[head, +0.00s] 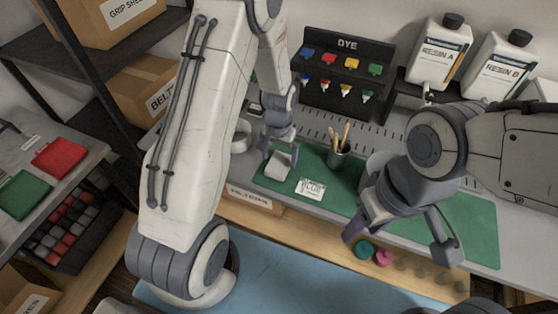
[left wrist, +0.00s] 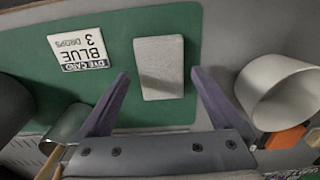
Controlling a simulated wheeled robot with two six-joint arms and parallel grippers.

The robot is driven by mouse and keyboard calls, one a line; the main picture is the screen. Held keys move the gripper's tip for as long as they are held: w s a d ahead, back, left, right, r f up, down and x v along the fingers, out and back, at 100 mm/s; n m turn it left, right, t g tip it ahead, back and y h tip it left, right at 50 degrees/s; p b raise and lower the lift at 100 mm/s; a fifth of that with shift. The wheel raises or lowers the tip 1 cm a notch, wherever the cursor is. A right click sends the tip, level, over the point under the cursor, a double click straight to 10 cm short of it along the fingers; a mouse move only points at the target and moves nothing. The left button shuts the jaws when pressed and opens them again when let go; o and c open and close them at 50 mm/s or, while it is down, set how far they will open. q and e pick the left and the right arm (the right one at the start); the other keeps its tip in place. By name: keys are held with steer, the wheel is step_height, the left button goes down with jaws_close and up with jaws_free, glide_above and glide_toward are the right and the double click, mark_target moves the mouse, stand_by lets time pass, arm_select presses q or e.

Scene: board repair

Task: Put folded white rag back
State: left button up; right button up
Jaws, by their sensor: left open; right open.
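The folded white rag (head: 279,165) lies on the left end of the green mat (head: 258,181) on the bench. In the left wrist view the rag (left wrist: 160,67) is a pale rectangular block on the mat's corner area. My left gripper (head: 281,150) is over the rag. In the left wrist view my left gripper (left wrist: 158,88) is open, its two fingers apart on either side of the rag's near part, with nothing held. My right gripper (head: 401,240) is open and empty over the front edge of the bench, with its fingers spread wide.
A dye card (head: 311,188) lies right of the rag, and a cup with sticks (head: 340,148) stands behind it. A white cylinder (left wrist: 283,92) stands beside the left gripper. Dye rack (head: 344,75) and resin bottles (head: 438,52) stand at the back.

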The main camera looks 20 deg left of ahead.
mark_target(279, 163)
arm_select(q)
step_height(279, 163, up, 9)
steer(key=s+d+r+m, duration=0.2)
steer(key=s+d+r, duration=0.2)
steer(key=d+r, duration=0.15)
steer(key=s+d+r+m, duration=0.2)
steer(key=s+d+r, duration=0.1)
steer(key=s, duration=0.6)
steer(key=s+d+r+m+h, duration=0.1)
steer(key=s+d, duration=0.4)
steer(key=s, duration=0.5)
step_height(279, 163, up, 3)
steer(key=shift+s+d+f+m, duration=0.2)
steer(key=shift+s+d+m, duration=0.1)
steer(key=shift+m, duration=0.6)
